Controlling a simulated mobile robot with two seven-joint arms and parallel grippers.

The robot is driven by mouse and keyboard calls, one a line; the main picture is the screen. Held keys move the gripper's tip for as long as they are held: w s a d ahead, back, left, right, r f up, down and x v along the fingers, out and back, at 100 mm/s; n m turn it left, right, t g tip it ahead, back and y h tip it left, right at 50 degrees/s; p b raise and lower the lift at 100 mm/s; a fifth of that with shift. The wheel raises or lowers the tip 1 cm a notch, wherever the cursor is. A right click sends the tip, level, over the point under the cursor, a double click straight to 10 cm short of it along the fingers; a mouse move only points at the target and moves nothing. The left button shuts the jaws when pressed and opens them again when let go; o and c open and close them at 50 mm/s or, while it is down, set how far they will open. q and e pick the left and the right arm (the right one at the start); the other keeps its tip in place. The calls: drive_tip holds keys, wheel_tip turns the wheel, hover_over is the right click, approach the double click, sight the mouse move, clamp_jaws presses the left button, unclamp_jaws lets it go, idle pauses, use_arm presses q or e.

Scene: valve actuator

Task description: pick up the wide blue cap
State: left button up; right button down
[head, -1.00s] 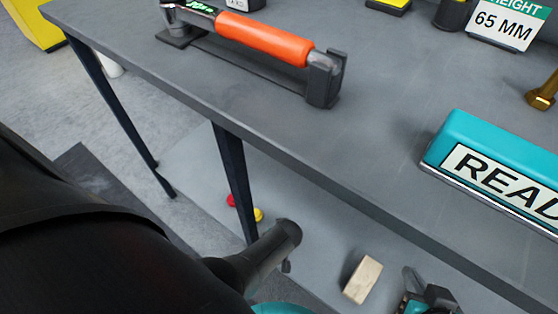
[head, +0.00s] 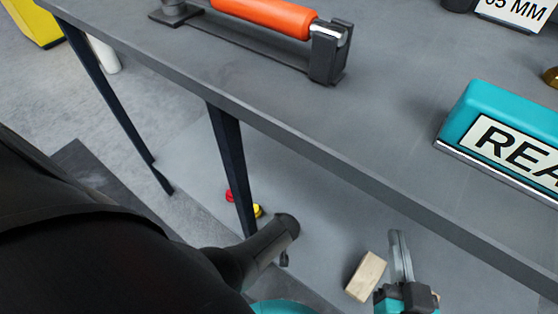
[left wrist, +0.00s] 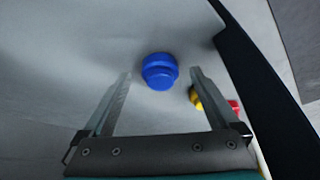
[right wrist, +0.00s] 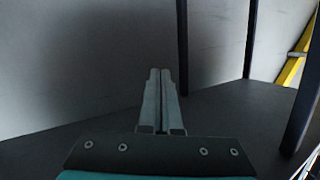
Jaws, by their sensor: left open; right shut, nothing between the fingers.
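The wide blue cap (left wrist: 160,71) shows in the left wrist view, just ahead of and between the fingertips of my left gripper (left wrist: 160,74). It has a wide round body with a narrower round part in front. The fingers are open, one on each side in the picture, with nothing held. I cannot tell the gap left to the cap. The head view does not show the cap. My right gripper (head: 400,246) is shut and empty beside the table edge in the head view; its closed fingers fill the middle of the right wrist view (right wrist: 160,98).
Yellow (left wrist: 195,98) and red (left wrist: 234,106) pieces lie right of the cap, near a dark table leg (head: 232,165). A wooden block (head: 366,276) is left of my right gripper. The grey table (head: 390,120) holds an orange-handled tool (head: 265,15) and a teal sign (head: 510,135).

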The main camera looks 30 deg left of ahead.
use_arm(q)
drive_tip(key=shift+w+a+f+b, duration=0.15)
drive_tip(key=shift+f+b, duration=0.25)
drive_tip(key=shift+f, duration=0.1)
use_arm(e)
drive_tip(key=shift+s+a+r+m+t, duration=0.2)
drive_tip(key=shift+s+r+t, duration=0.1)
drive_tip(key=shift+t, duration=0.2)
drive_tip(key=shift+s+a+r+m+t, duration=0.1)
drive_tip(key=shift+s+a+r+t, duration=0.15)
drive_tip(key=shift+t, duration=0.25)
drive_tip(key=shift+w, duration=0.1)
use_arm(q)
drive_tip(key=c, duration=1.4)
drive_tip(key=shift+r, duration=0.15)
use_arm(e)
drive_tip(key=shift+w+d, duration=0.1)
drive_tip(key=shift+w, duration=0.05)
